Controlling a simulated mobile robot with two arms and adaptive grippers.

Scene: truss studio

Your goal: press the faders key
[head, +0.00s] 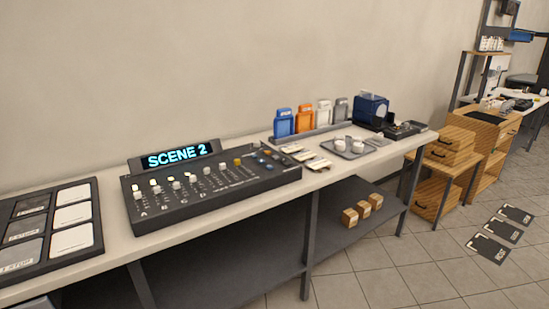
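A dark mixing console (215,197) lies on the long white table (115,222). Several white-knobbed faders (174,185) stand in a row along its left and middle part. Small keys (264,160) sit at the console's right end; their labels are too small to read, so I cannot tell which one is the faders key. A display (176,155) behind the console reads "SCENE 2" in cyan. Neither of my grippers is in view.
A dark tray of grey and white cards (97,246) lies left of the console. Colored stands (305,119), a tray with cups (347,148) and a blue machine (370,108) stand to the right. Small boxes (349,217) sit on the lower shelf. Tiled floor lies in front.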

